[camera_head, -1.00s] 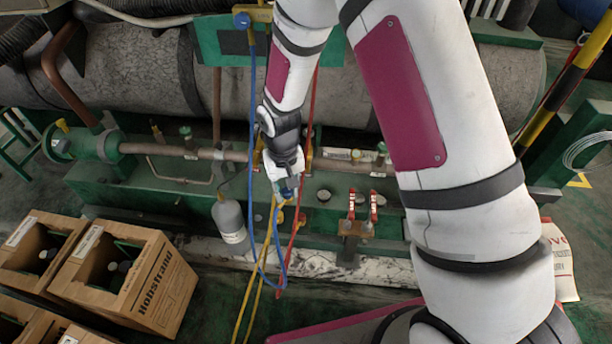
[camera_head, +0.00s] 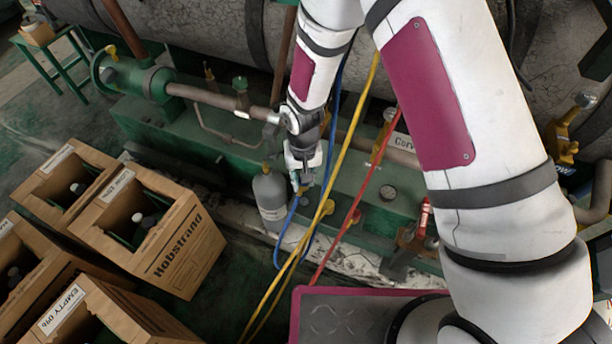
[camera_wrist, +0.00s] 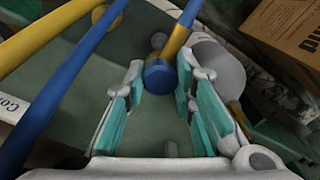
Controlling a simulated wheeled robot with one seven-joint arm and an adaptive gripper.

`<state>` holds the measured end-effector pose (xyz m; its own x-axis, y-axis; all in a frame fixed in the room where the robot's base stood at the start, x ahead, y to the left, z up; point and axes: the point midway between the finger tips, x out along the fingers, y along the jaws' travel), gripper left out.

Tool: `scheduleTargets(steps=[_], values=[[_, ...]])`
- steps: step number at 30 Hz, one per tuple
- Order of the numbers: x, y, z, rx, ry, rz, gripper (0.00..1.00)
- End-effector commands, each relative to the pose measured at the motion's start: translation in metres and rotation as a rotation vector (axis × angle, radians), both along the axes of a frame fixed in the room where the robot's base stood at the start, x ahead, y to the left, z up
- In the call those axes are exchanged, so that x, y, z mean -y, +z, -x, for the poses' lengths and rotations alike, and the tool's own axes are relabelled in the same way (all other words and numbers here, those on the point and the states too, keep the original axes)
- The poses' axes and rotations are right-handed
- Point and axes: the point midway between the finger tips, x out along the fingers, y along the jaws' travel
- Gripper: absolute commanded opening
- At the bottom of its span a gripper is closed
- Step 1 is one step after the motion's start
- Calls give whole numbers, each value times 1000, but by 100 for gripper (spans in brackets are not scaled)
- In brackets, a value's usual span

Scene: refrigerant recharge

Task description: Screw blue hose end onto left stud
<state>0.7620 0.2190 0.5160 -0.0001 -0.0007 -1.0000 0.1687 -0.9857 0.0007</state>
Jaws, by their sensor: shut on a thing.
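My gripper (camera_head: 300,183) is low above the green skid, beside the grey cylinder. In the wrist view my gripper (camera_wrist: 162,92) has its teal pads on either side of the blue hose end (camera_wrist: 158,76), a blue collar with a brass-coloured part, and is shut on it. The blue hose (camera_head: 289,228) hangs in a loop below my gripper in the head view; it also crosses the left of the wrist view (camera_wrist: 62,90). A green-topped fitting (camera_head: 240,86) stands on the pipe left of my gripper. I cannot tell which part is the left stud.
The grey cylinder (camera_head: 270,197) stands close left of my gripper. A yellow hose (camera_head: 327,195) and a red hose (camera_head: 362,187) hang to its right. A red-handled valve (camera_head: 423,214) is further right. Cardboard boxes (camera_head: 178,238) fill the lower left.

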Motion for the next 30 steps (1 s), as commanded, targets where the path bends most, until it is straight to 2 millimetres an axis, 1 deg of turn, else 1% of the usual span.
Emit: scheduleTargets(steps=[21, 24, 30], values=[[0, -64, 0, 0, 0, 0, 0], [0, -60, 0, 1, 0, 0, 0], [0, -60, 0, 0, -1, 0, 0]])
